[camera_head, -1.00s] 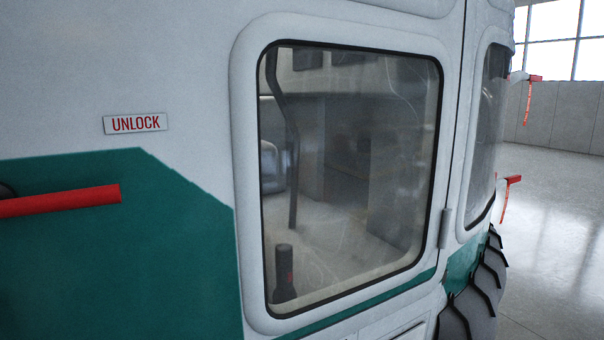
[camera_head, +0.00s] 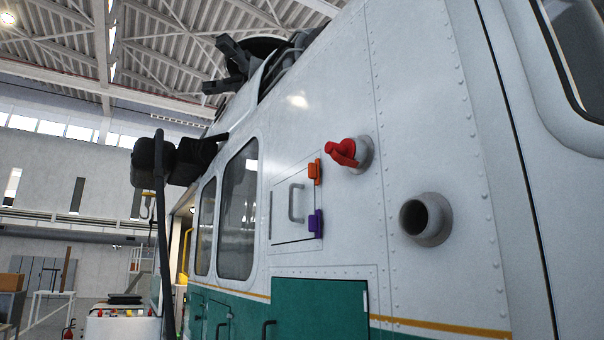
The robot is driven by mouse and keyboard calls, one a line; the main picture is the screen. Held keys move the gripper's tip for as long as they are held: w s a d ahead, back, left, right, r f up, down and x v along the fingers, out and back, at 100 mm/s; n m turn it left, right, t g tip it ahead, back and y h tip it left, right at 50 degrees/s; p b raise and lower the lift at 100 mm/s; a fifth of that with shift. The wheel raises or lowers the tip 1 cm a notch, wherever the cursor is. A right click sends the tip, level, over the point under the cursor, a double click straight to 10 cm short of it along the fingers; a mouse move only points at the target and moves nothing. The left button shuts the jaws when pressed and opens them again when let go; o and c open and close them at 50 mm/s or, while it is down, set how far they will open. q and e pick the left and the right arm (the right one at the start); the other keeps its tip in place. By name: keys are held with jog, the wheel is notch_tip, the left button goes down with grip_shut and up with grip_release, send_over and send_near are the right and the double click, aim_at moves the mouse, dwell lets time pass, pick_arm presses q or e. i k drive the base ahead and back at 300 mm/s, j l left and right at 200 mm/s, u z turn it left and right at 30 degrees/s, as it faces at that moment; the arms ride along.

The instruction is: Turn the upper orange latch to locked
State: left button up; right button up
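The upper orange latch (camera_head: 314,172) sits on the upper right edge of a small white panel door (camera_head: 293,215) in the helicopter's side. A purple latch (camera_head: 315,223) sits below it on the same edge. The panel door has a grey handle (camera_head: 296,203) and looks closed. The orange latch is small in the view, and I cannot tell whether it is locked. Neither of my grippers is in view.
A red-handled fitting (camera_head: 347,152) and an open round pipe (camera_head: 425,219) stick out of the hull to the right of the panel. A dark pole-mounted object (camera_head: 160,160) stands at the left. A white cart (camera_head: 122,324) is at the lower left.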

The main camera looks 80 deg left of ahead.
aim_at(315, 171)
jog(key=u, duration=2.5)
